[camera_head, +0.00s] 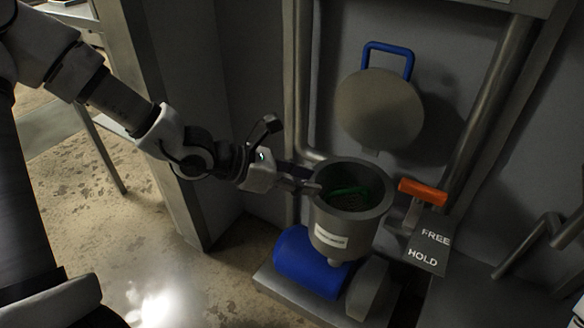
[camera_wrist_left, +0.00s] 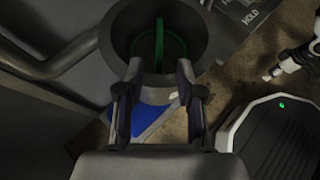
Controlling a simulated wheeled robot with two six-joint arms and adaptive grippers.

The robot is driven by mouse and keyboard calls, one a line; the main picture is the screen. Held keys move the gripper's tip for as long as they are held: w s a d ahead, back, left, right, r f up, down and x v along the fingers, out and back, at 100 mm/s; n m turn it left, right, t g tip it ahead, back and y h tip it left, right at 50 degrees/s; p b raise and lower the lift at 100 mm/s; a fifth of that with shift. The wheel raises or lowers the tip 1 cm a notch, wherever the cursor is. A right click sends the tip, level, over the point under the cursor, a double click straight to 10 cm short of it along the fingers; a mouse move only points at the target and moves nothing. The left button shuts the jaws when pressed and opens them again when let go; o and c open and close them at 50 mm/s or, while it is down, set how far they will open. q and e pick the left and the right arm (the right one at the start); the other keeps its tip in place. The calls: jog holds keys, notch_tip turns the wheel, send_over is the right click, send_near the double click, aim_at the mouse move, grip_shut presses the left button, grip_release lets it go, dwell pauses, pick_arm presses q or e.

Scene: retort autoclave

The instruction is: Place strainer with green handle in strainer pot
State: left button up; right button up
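The strainer with the green handle (camera_head: 348,191) sits inside the grey strainer pot (camera_head: 330,222). Its green handle also shows in the left wrist view (camera_wrist_left: 159,45), within the pot's round mouth. The strainer's lower part is hidden in the dark pot. My left gripper (camera_head: 312,187) is at the pot's left rim in the head view. In the left wrist view its two fingers (camera_wrist_left: 158,70) are spread apart with nothing between them, and the handle lies beyond the tips. Part of my right arm shows at the right of the wrist view, its gripper state unclear.
The round lid (camera_head: 379,108) with a blue handle (camera_head: 389,48) stands raised behind the pot. An orange-handled lever (camera_head: 422,192) is right of the pot, above a FREE/HOLD plate (camera_head: 428,242). A blue motor (camera_head: 310,262) sits below. Vertical pipes flank the pot.

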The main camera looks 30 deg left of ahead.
pick_arm(q)
jog(key=shift+v, duration=1.45)
jog(key=s+a+f+m+g+y, duration=0.3)
jog(key=s+f+m, duration=0.25)
jog(key=f, duration=0.35)
jog(key=s+a+f+m+g+y, duration=0.2)
jog(key=s+f+m+g+y, duration=0.25)
jog(key=f, duration=0.55)
jog(key=s+a+f+m+g+y, duration=0.25)
jog(key=s+f+m, duration=0.25)
jog(key=f+m, duration=0.3)
jog(key=s+d+f+m, duration=0.2)
jog(key=d+f+m, duration=0.1)
jog(key=f+m, duration=0.1)
jog(key=s+d+f+m+t+h, duration=0.1)
jog(key=s+d+f+m, duration=0.1)
jog(key=d+f+m, duration=0.1)
notch_tip(320, 180, down, 2)
jog(key=shift+s+f+m+t, duration=0.1)
jog(key=shift+s+m+t, duration=0.2)
jog(key=shift+m, duration=0.3)
